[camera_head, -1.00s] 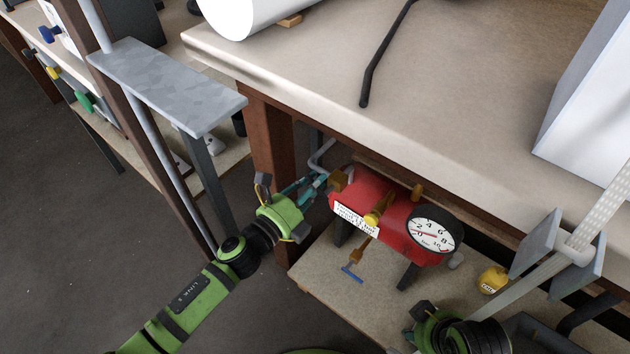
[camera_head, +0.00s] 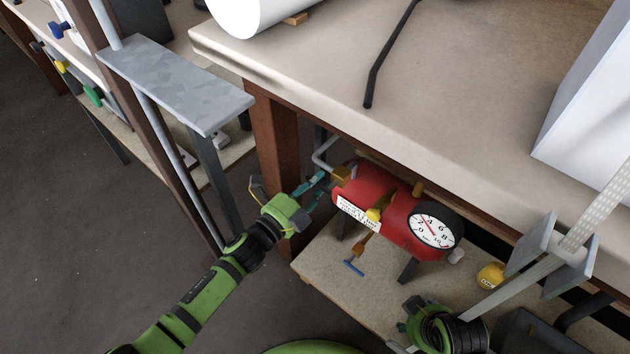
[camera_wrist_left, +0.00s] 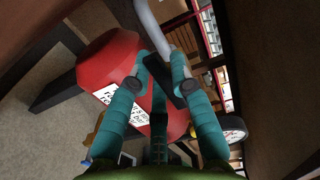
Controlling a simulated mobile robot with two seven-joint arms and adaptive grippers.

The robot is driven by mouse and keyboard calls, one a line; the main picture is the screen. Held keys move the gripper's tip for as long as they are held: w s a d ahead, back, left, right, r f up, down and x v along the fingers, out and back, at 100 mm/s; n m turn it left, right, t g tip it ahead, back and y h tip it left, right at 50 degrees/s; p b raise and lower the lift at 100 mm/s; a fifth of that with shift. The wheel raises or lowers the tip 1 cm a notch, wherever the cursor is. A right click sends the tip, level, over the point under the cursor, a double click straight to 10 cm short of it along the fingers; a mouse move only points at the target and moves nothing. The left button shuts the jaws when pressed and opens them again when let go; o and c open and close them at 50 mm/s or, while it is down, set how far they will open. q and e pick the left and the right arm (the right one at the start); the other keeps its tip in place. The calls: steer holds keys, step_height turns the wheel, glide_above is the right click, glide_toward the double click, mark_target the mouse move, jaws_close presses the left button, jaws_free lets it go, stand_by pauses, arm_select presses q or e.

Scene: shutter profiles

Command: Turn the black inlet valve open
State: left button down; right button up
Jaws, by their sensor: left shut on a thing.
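The red tank (camera_head: 376,195) stands on the low shelf under the table, with a white label and a round gauge (camera_head: 434,228) at its right end. My left gripper (camera_head: 321,182) is at the tank's left end, by the grey inlet pipe (camera_head: 323,152). In the left wrist view, its teal fingers are shut on the black valve handle (camera_wrist_left: 165,82), in front of the red tank (camera_wrist_left: 108,58). The fingers hide part of the handle, and the valve body is not clear. My right gripper (camera_head: 408,322) is low at the right; its fingers are barely visible.
The table edge (camera_head: 340,118) overhangs the tank, and a brown table leg (camera_head: 272,135) stands close to my left gripper. A blue-handled drain valve (camera_head: 354,267) hangs under the tank. A yellow weight (camera_head: 490,276) sits on the shelf to the right.

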stand_by(0.4)
arm_select(q)
steer(key=c, duration=1.1)
jaws_free()
steer(key=v, duration=1.2)
